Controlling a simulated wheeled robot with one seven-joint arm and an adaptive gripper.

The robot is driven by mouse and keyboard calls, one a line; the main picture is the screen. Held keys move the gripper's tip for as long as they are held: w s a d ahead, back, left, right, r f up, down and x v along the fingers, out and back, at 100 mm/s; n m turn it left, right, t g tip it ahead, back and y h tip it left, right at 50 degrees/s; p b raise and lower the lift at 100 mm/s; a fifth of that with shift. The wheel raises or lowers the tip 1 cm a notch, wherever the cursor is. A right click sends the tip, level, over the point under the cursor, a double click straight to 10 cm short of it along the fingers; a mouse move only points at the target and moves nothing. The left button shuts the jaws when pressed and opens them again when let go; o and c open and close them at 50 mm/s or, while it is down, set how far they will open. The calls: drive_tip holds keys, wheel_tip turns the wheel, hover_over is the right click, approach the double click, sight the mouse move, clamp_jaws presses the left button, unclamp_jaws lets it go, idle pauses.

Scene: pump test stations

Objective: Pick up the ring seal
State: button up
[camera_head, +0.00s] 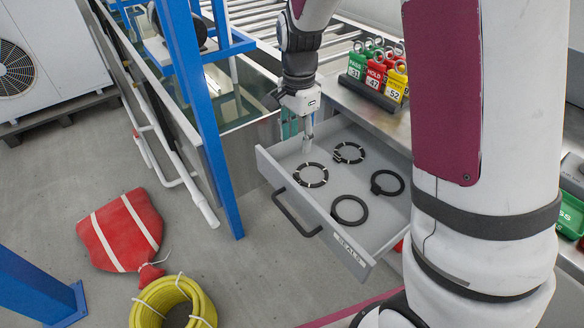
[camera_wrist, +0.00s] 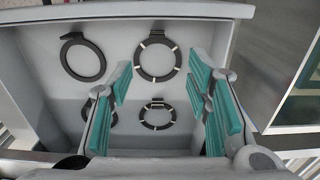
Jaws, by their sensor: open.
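Several black ring seals lie flat in an open grey drawer (camera_head: 330,232). In the head view, a white-marked ring (camera_head: 311,175) lies nearest my gripper, and another white-marked ring (camera_head: 348,153) lies behind it. A plain ring (camera_head: 349,211) lies near the drawer front, and one with a tab (camera_head: 387,183) lies at the right. My gripper (camera_head: 298,137) is open and empty above the drawer's left rear part. In the wrist view, white-marked rings (camera_wrist: 158,116) show between and beyond my teal-padded fingers (camera_wrist: 160,88). The left finger partly hides one ring.
Green, red and yellow tags (camera_head: 378,75) stand on the bench behind the drawer. A blue post (camera_head: 205,120) rises left of it. A red bag (camera_head: 122,232) and a yellow hose coil (camera_head: 172,303) lie on the floor. The drawer handle (camera_head: 296,212) juts outward.

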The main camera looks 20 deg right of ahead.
drive_tip(key=b, duration=0.2)
hover_over(296, 176)
drive_tip(key=f, duration=0.8)
drive_tip(key=shift+w+d, duration=0.15)
drive_tip(key=shift+w, duration=0.1)
drive_tip(key=shift+s+f+b, duration=0.15)
drive_tip(key=shift+f+b, duration=0.15)
drive_tip(key=shift+f, duration=1.05)
drive_tip(key=shift+s+f+b, duration=0.15)
drive_tip(key=shift+f+b, duration=0.1)
drive_tip(key=shift+f, duration=1.1)
drive_tip(key=c, duration=0.9)
